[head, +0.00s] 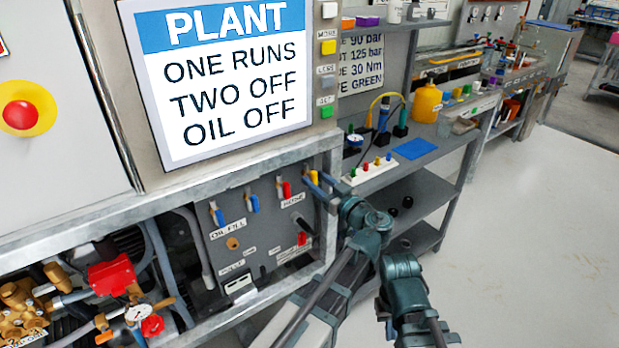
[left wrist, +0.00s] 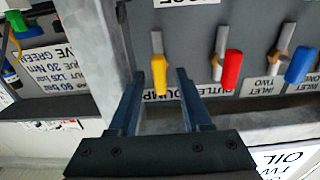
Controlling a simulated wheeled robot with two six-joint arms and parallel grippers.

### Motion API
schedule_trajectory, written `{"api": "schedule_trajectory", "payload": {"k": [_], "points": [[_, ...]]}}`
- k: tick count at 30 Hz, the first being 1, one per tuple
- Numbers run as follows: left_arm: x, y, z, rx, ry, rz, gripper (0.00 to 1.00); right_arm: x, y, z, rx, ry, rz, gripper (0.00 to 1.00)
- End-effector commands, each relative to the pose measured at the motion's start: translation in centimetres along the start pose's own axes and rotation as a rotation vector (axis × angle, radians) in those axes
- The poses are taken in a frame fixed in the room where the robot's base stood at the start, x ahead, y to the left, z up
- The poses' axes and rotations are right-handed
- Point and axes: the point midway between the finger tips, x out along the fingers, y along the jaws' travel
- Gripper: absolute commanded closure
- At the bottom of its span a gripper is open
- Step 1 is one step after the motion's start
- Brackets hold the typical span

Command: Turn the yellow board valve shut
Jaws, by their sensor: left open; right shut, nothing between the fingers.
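The yellow board valve (head: 314,177) is at the upper right corner of the grey valve board (head: 262,232). In the left wrist view its yellow handle (left wrist: 160,76) hangs from a tan metal stem and lies nearly straight up and down in the picture. My left gripper (head: 323,186) is open at the valve. In the left wrist view its two dark fingers (left wrist: 159,76) stand on either side of the yellow handle, with a gap visible on both sides. My right arm shows at the lower right of the head view; its fingers cannot be made out.
A red valve (left wrist: 231,69) and a blue valve (left wrist: 300,64) are beside the yellow one. A grey frame post (left wrist: 95,45) borders the board closely. Shelving (head: 425,190) with a yellow bottle (head: 426,102) stands to the right. The floor (head: 530,230) beyond is clear.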

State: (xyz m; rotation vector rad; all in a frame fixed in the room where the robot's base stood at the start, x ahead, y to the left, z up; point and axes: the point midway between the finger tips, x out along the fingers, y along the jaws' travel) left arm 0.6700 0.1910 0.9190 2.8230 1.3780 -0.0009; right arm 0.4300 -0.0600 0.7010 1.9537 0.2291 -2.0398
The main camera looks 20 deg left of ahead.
Motion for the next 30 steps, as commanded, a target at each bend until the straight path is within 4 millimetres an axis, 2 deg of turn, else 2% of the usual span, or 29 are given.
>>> {"api": "schedule_trajectory", "payload": {"k": [4, 5, 12, 13, 23, 30], "points": [[-0.02, -0.01, 0.0, 0.0, 0.0, 0.0, 0.51, 0.0, 0.01, 0.02, 0.0, 0.0, 0.0, 1.0], [-0.02, -0.01, 0.0, 0.0, 0.0, 0.0, 0.55, 0.0, 0.01, 0.02, 0.0, 0.0, 0.0, 1.0], [-0.01, -0.02, 0.0, 0.0, 0.0, 0.0, 0.98, 0.0, 0.01, 0.01, 0.0, 0.0, 0.0, 1.0], [-0.01, -0.02, 0.0, 0.0, 0.0, 0.0, 1.0, 0.0, 0.01, 0.01, 0.0, 0.0, 0.0, 1.0], [-0.01, -0.02, 0.0, 0.007, 0.0, 0.0, 1.0, 0.0, 0.0, 0.01, 0.0, 0.0, 0.0, 1.0], [-0.01, 0.03, 0.0, 0.09, 0.0, 0.0, 1.0, 0.01, 0.0, 0.01, 0.0, 0.0, 0.0, 1.0]]}}
